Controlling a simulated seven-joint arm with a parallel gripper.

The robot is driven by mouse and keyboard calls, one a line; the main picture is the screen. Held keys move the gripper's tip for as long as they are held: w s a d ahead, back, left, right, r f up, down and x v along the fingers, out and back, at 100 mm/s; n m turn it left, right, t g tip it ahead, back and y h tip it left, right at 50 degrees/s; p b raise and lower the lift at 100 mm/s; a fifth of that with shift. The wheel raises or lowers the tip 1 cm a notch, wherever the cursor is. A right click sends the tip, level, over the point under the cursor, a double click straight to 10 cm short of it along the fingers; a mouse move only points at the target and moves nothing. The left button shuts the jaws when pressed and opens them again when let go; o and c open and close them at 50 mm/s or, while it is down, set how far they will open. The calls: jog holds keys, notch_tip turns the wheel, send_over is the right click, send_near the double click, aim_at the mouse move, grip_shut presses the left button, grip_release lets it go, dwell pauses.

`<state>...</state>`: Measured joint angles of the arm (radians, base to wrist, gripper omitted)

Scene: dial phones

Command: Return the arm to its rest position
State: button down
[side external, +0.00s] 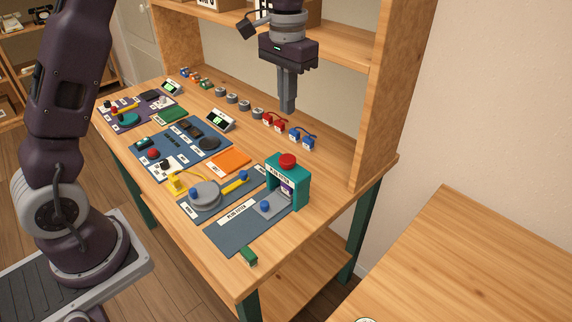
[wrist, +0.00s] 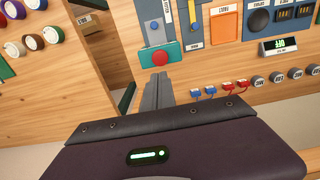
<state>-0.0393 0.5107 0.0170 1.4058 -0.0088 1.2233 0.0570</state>
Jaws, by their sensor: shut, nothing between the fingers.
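My gripper (side external: 288,108) is shut and empty. It points down and hangs in the air above the back part of the workbench (side external: 330,190), apart from everything on it. In the wrist view its fingers (wrist: 158,92) are together at the middle, beside the teal press with the red button (wrist: 160,58). My arm comes down from above in the side view, in front of the wooden shelf.
The teal press (side external: 288,180) stands at the bench's near right. Red connectors (side external: 273,122) and blue connectors (side external: 301,138) lie below my gripper. Several panels with dials and switches cover the bench. A wooden shelf (side external: 340,45) rises behind. Another table (side external: 470,260) is at the right.

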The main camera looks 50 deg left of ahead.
jog(key=s+d+r+t, duration=0.15)
jog(key=s+r, duration=0.25)
jog(key=s, duration=0.4)
jog(key=s+r+t, duration=0.2)
jog(key=s+r, duration=0.3)
jog(key=s, duration=0.3)
jog(key=s+f+t, duration=0.2)
jog(key=s+f, duration=0.1)
jog(key=s, duration=0.9)
jog(key=shift+s+d+f, duration=0.15)
jog(key=shift+d+f, duration=0.15)
jog(key=shift+f, duration=0.1)
